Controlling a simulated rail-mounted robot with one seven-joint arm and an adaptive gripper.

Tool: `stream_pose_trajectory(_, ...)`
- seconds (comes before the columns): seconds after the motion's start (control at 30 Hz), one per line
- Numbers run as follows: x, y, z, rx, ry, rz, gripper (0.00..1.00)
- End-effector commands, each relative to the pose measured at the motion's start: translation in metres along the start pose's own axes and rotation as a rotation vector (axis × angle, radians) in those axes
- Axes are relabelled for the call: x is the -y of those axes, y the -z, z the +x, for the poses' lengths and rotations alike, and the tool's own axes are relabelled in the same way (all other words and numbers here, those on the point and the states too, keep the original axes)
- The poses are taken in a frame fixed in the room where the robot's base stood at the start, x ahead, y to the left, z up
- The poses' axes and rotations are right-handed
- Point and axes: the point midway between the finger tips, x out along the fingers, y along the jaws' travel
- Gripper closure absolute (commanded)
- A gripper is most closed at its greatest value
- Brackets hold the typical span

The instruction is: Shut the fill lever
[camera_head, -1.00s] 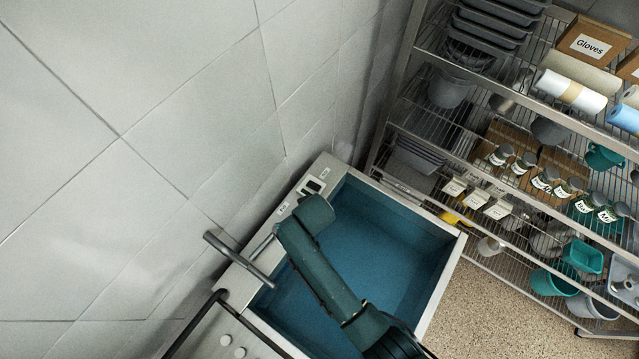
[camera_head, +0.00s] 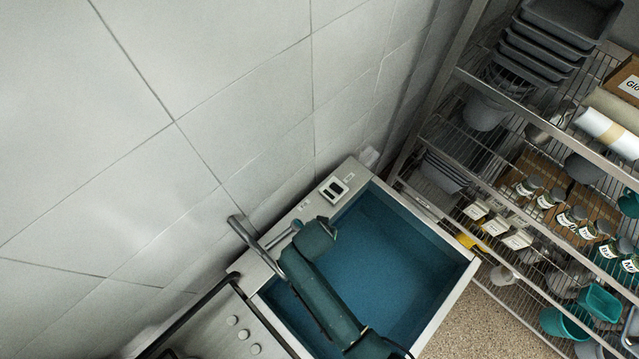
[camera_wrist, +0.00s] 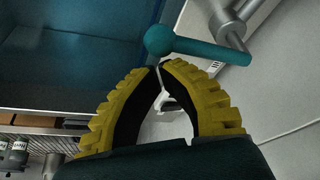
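In the wrist view a teal lever (camera_wrist: 205,46) with a round ball end lies across the top, beside a metal pipe. I take it to be the fill lever. My gripper (camera_wrist: 160,66) has yellow ridged fingers curved together, their tips nearly meeting just below the ball end. Nothing is held between them. I cannot tell whether the tips touch the ball. In the head view my arm covers the gripper, and the lever cannot be made out clearly there.
A blue-lined basin (camera_head: 400,245) lies under my arm. A metal spout (camera_head: 252,243) rises at its wall-side rim, with a switch panel (camera_head: 334,189) farther along. A tiled wall stands behind, and a loaded wire shelf (camera_head: 470,160) stands at right.

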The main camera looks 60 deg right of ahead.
Motion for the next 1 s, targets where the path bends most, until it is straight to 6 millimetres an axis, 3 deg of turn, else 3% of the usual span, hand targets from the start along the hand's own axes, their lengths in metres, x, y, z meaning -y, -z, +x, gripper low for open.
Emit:
stream_pose_trajectory(0.67, -0.002, 0.001, -0.001, -0.002, -0.001, 0.011, 1.00)
stream_pose_trajectory(0.77, -0.003, 0.006, -0.002, -0.002, -0.001, 0.011, 1.00)
stream_pose_trajectory(0.97, -0.006, 0.041, -0.006, -0.004, 0.003, 0.007, 1.00)
stream_pose_trajectory(1.0, -0.005, 0.036, -0.018, -0.004, 0.005, 0.001, 1.00)
